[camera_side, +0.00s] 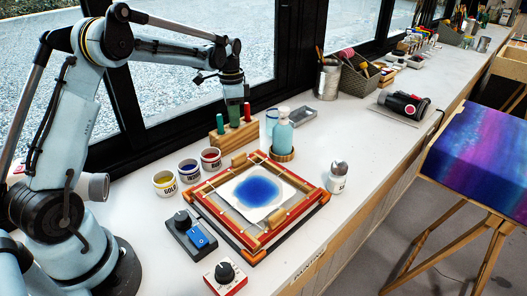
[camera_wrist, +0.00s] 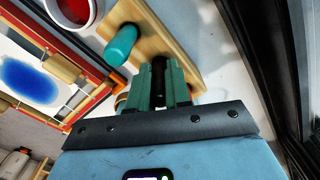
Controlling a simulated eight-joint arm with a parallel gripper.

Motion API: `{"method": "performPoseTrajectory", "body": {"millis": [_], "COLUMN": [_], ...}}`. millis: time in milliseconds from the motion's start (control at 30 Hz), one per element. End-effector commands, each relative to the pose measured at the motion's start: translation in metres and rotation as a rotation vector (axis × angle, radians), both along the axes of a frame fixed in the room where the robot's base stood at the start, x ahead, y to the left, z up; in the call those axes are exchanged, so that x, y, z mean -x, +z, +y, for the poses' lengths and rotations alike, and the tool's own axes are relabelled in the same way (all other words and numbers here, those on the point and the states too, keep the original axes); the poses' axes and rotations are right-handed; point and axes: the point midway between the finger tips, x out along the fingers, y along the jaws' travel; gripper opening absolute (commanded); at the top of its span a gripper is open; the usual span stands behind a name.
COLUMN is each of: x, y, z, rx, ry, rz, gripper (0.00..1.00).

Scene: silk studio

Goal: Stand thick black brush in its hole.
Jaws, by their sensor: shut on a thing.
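The wooden brush block (camera_side: 237,136) stands on the bench near the window, and its top also shows in the wrist view (camera_wrist: 178,50). My gripper (camera_side: 234,118) is over the middle of the block. In the wrist view its green fingers (camera_wrist: 159,72) are shut on the thick black brush (camera_wrist: 159,82), which shows as a dark shaft between them. The brush's lower end is hidden, so I cannot tell whether it is in a hole. A teal handle (camera_side: 220,124) stands in the block to the left and a red handle (camera_side: 247,112) to the right.
A pale teal bottle (camera_side: 282,132) and a clear glass (camera_side: 271,120) stand right of the block. Paint pots, including a red one (camera_side: 211,158), stand at its left front. A wooden frame with blue-dyed cloth (camera_side: 257,192) lies in front. The window frame rises close behind.

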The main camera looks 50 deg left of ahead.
Motion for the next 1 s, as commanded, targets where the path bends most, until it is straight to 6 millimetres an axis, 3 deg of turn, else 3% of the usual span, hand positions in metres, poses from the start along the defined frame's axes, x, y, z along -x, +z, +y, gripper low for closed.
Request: {"method": "performPoseTrajectory", "body": {"millis": [467, 500, 667, 1000], "x": [0.0000, 0.0000, 0.0000, -0.0001], "y": [-0.0053, -0.0051, -0.0050, -0.0021], "z": [0.0000, 0.0000, 0.0000, 0.0001], "rx": [0.000, 0.000, 0.000, 0.000], "ry": [0.000, 0.000, 0.000, 0.000], "rz": [0.000, 0.000, 0.000, 0.000], "gripper": [0.00, 0.24, 0.48, 0.48]}}
